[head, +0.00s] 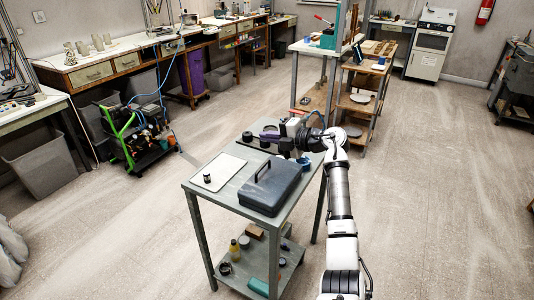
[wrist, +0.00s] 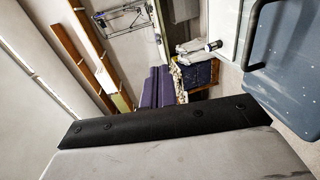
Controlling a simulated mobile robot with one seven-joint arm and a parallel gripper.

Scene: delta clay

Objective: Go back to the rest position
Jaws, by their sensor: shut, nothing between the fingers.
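My gripper (head: 257,138) is at the end of my arm, above the far part of the grey table (head: 226,163) in the head view. It points left and is shut and empty. My arm rises from the lower right and bends left over the table's far right corner. In the wrist view a large grey part with a black strip fills the bottom; the fingertips cannot be made out there.
A dark blue-grey case (head: 271,186) with a handle lies on the table beside a white tray (head: 217,172) holding a small dark object (head: 207,178). The case also shows in the wrist view (wrist: 287,70). Open floor surrounds the table.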

